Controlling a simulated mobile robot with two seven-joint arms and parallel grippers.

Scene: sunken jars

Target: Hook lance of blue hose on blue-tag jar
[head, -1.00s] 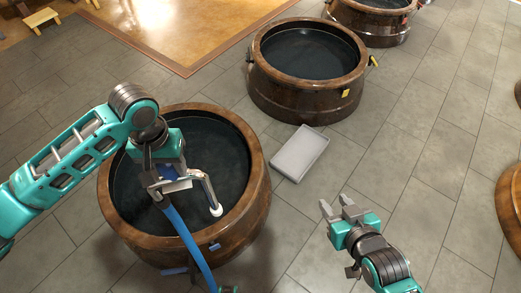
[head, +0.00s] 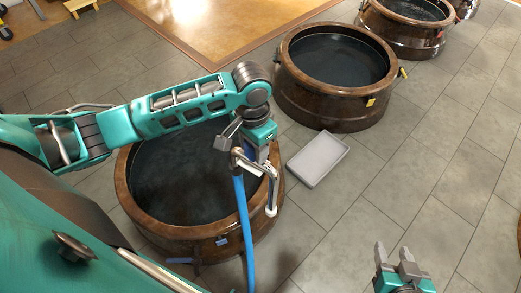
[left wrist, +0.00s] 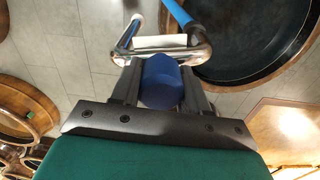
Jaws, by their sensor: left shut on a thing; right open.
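The near jar (head: 135,205) is a wide brown round vat of dark liquid with a blue tag (head: 222,240) on its front side. My left gripper (head: 245,155) is shut on the lance (head: 271,190), a bent metal tube with a white tip, in front of the jar's right rim. I cannot tell whether the lance touches the rim. The blue hose (head: 246,230) hangs down from it. In the left wrist view the lance's blue grip (left wrist: 162,82) sits between the fingers. My right gripper (head: 398,262) is open and empty over the floor at the lower right.
A second jar (head: 325,108) with a yellow tag (head: 370,101) stands behind, and another jar (head: 400,38) beyond it. A pale grey tray (head: 317,159) lies on the floor right of the near jar.

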